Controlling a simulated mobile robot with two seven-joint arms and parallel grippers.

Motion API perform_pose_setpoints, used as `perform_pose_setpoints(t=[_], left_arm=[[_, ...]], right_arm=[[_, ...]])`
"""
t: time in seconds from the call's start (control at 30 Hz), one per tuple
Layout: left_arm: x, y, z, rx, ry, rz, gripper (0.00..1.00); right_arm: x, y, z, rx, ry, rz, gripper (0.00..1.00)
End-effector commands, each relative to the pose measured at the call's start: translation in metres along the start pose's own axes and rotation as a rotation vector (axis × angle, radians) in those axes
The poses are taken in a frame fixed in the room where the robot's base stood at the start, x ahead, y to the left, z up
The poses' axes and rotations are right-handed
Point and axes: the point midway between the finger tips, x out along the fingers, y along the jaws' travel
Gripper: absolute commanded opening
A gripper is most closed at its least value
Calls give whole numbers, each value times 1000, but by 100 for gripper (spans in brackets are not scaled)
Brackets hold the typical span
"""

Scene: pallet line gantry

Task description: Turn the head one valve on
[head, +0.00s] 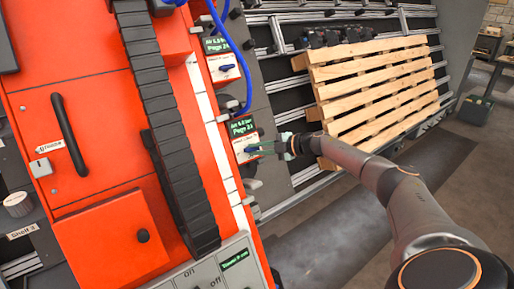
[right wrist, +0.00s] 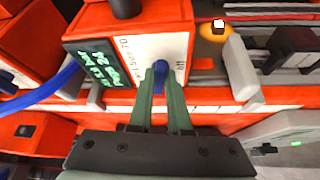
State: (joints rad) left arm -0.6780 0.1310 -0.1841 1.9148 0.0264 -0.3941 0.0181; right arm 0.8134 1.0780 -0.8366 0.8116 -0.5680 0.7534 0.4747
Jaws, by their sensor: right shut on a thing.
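A red and white valve box (head: 243,141) with a dark green-lettered display sits on the side of the orange-red machine. My right gripper (head: 262,149) reaches it from the right. In the right wrist view the green fingertips (right wrist: 160,74) are shut on a small blue valve handle (right wrist: 159,83) on the white face of the box (right wrist: 142,50). The fingers hide part of the handle, and how far it is turned is unclear. A second similar box with a blue handle (head: 226,68) sits above it. I cannot tell which box is head one. My left gripper is not in view.
A blue hose (head: 249,75) hangs close beside the boxes. A black cable chain (head: 165,110) runs down the orange-red machine (head: 100,150). A wooden pallet (head: 375,85) leans on a rail frame at the right. The grey floor at lower right is clear around my arm.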

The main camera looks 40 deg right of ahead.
Motion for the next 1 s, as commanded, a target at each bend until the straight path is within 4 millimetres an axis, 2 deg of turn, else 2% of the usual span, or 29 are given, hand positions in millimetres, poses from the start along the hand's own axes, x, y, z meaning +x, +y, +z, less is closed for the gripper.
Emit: perform_pose_setpoints(t=[0.37, 0.93, 0.97, 1.0], left_arm=[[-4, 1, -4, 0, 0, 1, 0], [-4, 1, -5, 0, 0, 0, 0], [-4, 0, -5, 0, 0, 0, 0], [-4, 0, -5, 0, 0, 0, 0]], right_arm=[[0, 2, 0, -150, 0, -80, 0], [1, 1, -1, -177, 1, -94, 0], [1, 1, -1, -178, 2, -95, 18], [1, 1, -1, -177, 1, -94, 23]])
